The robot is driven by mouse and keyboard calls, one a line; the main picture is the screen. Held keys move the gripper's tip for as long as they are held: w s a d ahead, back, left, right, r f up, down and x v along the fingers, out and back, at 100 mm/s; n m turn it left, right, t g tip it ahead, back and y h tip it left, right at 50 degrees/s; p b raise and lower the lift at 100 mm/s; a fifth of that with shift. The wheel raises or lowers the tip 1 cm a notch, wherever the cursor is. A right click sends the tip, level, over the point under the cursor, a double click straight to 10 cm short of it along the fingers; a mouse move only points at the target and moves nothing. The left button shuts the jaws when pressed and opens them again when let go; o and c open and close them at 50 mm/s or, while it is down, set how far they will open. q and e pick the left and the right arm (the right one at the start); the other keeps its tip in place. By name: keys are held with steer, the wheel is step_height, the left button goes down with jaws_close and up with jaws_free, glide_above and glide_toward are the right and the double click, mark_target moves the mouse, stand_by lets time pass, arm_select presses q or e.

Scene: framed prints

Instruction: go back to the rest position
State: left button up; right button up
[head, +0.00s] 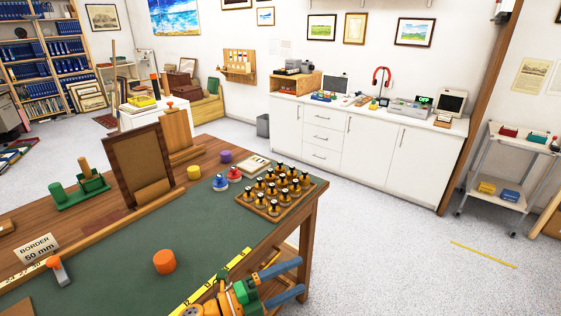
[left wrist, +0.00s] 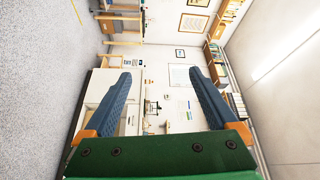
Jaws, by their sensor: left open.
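My left gripper (head: 298,277) shows at the bottom of the head view, with two blue fingers and a green and orange body. It is beyond the near right edge of the workbench (head: 120,255) and points right. In the left wrist view its two fingers (left wrist: 159,73) stand wide apart with nothing between them. The gripper is open and empty. My right gripper is in neither view.
An orange cylinder (head: 164,262) stands on the green mat. A wooden tray (head: 250,209) of several dark-topped pieces is at the bench's right corner. A brown frame (head: 138,167) stands behind. White cabinets (head: 345,140) line the far wall.

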arm_select(q)
steer(key=a+f+n+t+y, duration=0.5)
steer(key=a+f+n+y, duration=0.3)
steer(key=f+n, duration=0.5)
steer(key=s+a+f+n+g+y, duration=0.2)
steer(key=s+a+f+n+y, duration=0.15)
steer(key=f, duration=0.35)
steer(key=s+a+f+n+g+y, duration=0.1)
steer(key=s+a+f+n+y, duration=0.15)
steer(key=s+a+f, duration=0.35)
steer(key=s+a+f+n+g+y, duration=0.1)
steer(key=s+f+n+g, duration=0.1)
steer(key=s, duration=0.7)
steer(key=s+a+f+n+g+y, duration=0.1)
steer(key=s+f+n+g, duration=0.2)
steer(key=s+f, duration=0.3)
steer(key=s+a+f+n+g, duration=0.2)
steer(key=s+f+g, duration=0.2)
steer(key=s, duration=0.9)
steer(key=shift+f+n+y, duration=0.3)
steer(key=shift+y, duration=0.1)
steer(key=shift+w+d, duration=0.1)
steer(key=shift+w, duration=0.05)
